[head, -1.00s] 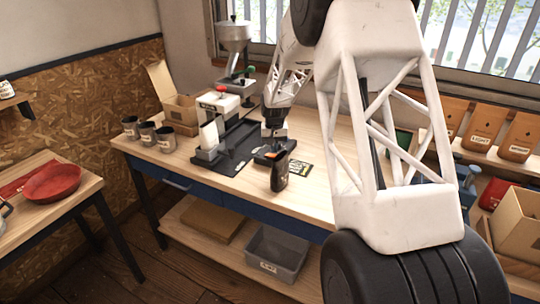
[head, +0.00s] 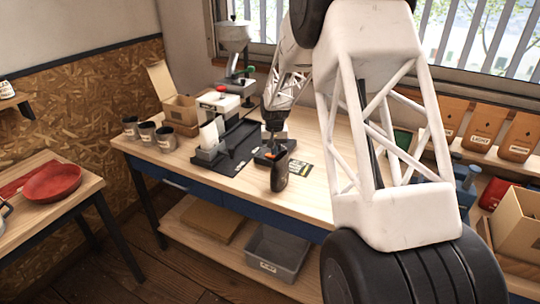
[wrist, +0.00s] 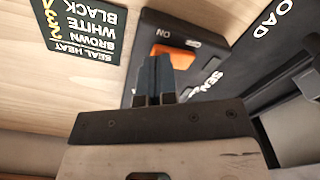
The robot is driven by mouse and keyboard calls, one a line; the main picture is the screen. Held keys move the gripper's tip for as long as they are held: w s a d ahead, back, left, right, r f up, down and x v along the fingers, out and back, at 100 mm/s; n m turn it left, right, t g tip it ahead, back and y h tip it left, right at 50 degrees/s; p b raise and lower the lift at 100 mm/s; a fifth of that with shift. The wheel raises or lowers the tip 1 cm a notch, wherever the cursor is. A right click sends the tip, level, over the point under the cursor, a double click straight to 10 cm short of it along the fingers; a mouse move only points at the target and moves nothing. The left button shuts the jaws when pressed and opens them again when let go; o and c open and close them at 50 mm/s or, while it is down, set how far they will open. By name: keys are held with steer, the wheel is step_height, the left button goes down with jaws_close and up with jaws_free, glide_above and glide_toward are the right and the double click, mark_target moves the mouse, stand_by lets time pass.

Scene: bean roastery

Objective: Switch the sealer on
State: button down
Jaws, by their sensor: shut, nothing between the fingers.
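The sealer's dark control box (wrist: 200,58) carries an orange rocker switch (wrist: 178,52) with "ON" lettering beside its far end. In the wrist view my gripper (wrist: 153,62) has its fingers together, empty, in front of the switch and hiding part of it. I cannot tell whether the tips touch the switch, or which way the rocker is tipped. In the head view my gripper (head: 272,136) points down at the small dark box (head: 266,157) on the workbench.
A "SEAL HEAT" card (wrist: 84,27) lies beside the box. A black surface marked "LOAD" (wrist: 259,45) adjoins it. A black handle-like object (head: 280,172) stands at the bench's front. Three dark cups (head: 147,133) stand left, with an open carton (head: 180,108) behind.

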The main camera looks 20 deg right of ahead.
steer(key=shift+f, duration=0.5)
stand_by(0.5)
steer(key=shift+r, duration=3.5)
steer(key=shift+s+a+r, duration=0.2)
steer(key=shift+s+r, duration=0.25)
steer(key=s+a+r, duration=0.3)
steer(key=s+r, duration=0.2)
steer(key=s, duration=0.3)
steer(key=s+a+r+n+t, duration=0.1)
steer(key=s+a+r, duration=0.1)
steer(key=s+r, duration=0.5)
steer(key=s+a+r, duration=0.3)
steer(key=s, duration=0.7)
steer(key=s+a+f+n, duration=0.1)
steer(key=s+a, duration=0.1)
steer(key=s, duration=1.1)
steer(key=s+a+t, duration=0.1)
steer(key=s, duration=1.2)
steer(key=shift+s+a+f+n+t, duration=0.3)
steer(key=shift+a+f+n, duration=0.1)
